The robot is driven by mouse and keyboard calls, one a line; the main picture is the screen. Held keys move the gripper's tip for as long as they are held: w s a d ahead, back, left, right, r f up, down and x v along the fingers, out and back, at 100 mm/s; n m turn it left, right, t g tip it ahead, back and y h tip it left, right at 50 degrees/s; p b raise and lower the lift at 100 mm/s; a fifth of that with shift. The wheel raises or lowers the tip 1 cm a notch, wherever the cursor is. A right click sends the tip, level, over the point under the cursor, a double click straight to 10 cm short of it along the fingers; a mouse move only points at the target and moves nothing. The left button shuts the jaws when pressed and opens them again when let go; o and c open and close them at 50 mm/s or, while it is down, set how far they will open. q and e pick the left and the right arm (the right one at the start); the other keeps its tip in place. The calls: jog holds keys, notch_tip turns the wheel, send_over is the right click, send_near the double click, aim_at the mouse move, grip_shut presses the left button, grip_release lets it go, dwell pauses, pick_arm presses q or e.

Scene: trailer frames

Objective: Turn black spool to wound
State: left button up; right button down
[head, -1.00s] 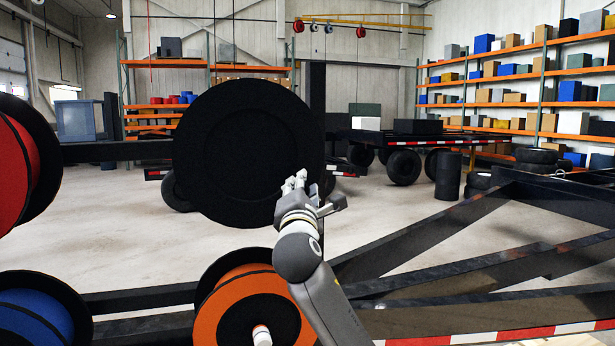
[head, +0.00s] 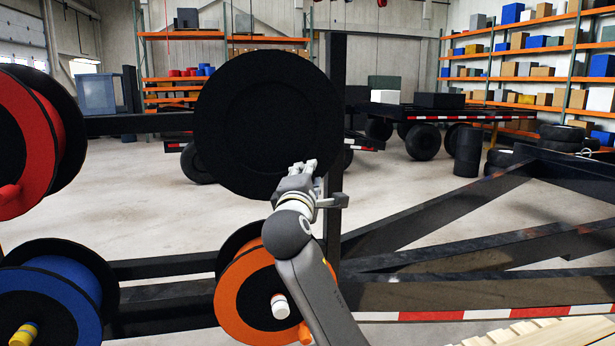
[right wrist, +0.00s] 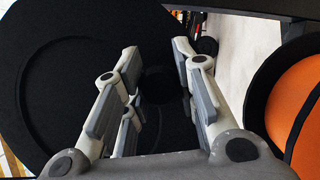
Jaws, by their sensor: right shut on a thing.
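The black spool (head: 262,105) is a large dark disc in the middle of the head view, mounted on a dark frame. It fills the left of the right wrist view (right wrist: 60,50). My right gripper (head: 305,168) is at the lower right of its face. In the right wrist view the gripper (right wrist: 157,75) has its fingers on either side of a dark knob on the spool (right wrist: 160,85) and is shut on it. The knob is hard to make out against the black face. My left gripper is not in view.
An orange spool (head: 234,306) sits just below, close to my right arm. A blue spool (head: 88,283) and a red spool (head: 22,125) are at the left. Dark frame beams (head: 440,292) run to the right. Tyres (head: 560,138) and shelves (head: 525,52) stand farther back.

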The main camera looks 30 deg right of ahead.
jog(key=c, duration=1.1)
grip_release()
jog(key=shift+c, duration=0.2)
jog(key=v, duration=1.2)
